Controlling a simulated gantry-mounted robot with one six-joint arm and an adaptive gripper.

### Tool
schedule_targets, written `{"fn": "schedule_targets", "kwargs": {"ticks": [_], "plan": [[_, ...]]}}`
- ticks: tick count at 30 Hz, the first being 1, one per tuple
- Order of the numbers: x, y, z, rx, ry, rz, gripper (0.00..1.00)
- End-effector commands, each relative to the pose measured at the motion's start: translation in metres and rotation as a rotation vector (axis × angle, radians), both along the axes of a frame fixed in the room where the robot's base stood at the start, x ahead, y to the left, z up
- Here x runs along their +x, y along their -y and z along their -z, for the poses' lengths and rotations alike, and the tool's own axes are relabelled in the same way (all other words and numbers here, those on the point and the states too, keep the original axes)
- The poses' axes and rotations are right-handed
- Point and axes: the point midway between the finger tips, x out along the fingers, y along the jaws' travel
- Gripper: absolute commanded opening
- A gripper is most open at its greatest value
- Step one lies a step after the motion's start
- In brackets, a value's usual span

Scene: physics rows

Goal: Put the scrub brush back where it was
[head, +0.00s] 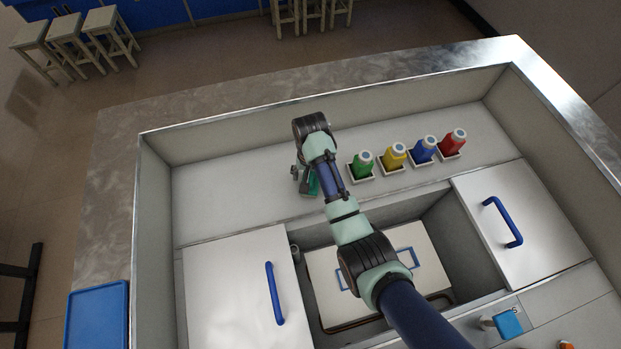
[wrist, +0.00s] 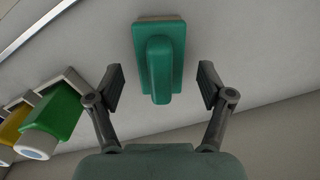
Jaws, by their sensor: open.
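The scrub brush (wrist: 158,62) is green with a raised handle and a tan edge at its far end. In the wrist view it lies on the grey surface between the two fingers of my gripper (wrist: 163,88), with a gap on each side. The gripper is open and holds nothing. In the head view the brush (head: 312,186) shows as a bit of green, mostly hidden behind my gripper (head: 303,182), on the back ledge left of the bottles.
Green (head: 362,164), yellow (head: 393,155), blue (head: 424,148) and red (head: 453,142) bottles stand in small holders right of my gripper. In front are a left panel (head: 225,290) and right panel (head: 525,230) with blue handles, beside an open recess. The ledge's left part is clear.

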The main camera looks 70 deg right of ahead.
Motion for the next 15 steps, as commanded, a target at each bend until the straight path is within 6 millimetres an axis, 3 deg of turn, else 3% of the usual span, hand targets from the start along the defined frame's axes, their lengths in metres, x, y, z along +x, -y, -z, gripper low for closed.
{"fn": "schedule_targets", "kwargs": {"ticks": [1,6,10,15], "plan": [[0.001,0.001,-0.019,-0.003,0.003,0.000,0.80],[0.001,0.001,-0.061,-0.003,0.003,0.000,0.80],[0.000,0.001,-0.081,-0.002,0.001,0.000,0.80],[0.000,0.001,-0.090,-0.001,0.000,0.000,0.80]]}}
